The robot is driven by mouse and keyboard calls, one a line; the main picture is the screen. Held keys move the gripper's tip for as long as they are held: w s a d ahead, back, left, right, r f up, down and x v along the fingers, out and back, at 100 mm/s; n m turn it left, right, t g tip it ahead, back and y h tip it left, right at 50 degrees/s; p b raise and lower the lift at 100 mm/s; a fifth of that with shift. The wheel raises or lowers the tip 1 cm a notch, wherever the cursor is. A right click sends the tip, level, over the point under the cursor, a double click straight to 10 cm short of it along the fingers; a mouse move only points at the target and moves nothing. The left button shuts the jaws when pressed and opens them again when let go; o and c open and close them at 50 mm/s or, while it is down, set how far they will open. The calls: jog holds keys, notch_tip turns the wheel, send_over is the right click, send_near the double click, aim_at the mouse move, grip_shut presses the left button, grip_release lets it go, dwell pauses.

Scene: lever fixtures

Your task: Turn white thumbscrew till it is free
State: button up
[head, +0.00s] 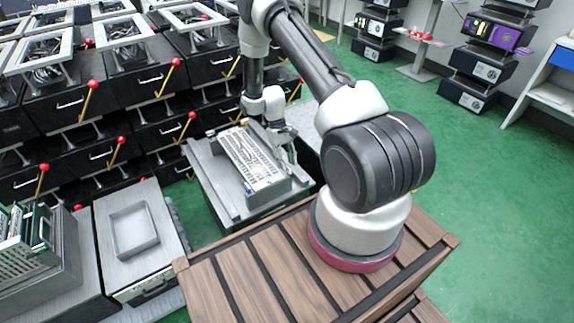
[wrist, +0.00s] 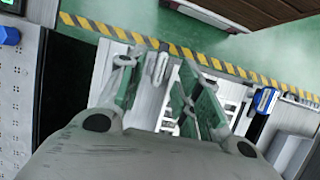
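My gripper (head: 284,150) is low over the right side of a grey bench fixture in the head view. In the wrist view the two fingers of my gripper (wrist: 165,85) are spread apart, with green inner faces, so it is open. A small pale, upright piece (wrist: 157,65), which looks like the white thumbscrew, shows in the gap between the fingers, nearer the left one. I cannot tell whether a finger touches it. In the head view the thumbscrew is too small to make out. A white slotted panel (head: 248,158) lies on the fixture, left of my gripper.
A blue-topped piece (wrist: 264,100) stands right of the fingers. A yellow-black striped edge (wrist: 190,55) runs beyond them. Black drawer units with red-knobbed levers (head: 120,90) fill the left. A grey tray (head: 133,228) stands at lower left. Green floor (head: 470,200) at right is clear.

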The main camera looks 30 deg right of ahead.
jog(key=v, duration=1)
jog(key=shift+w+r, duration=0.1)
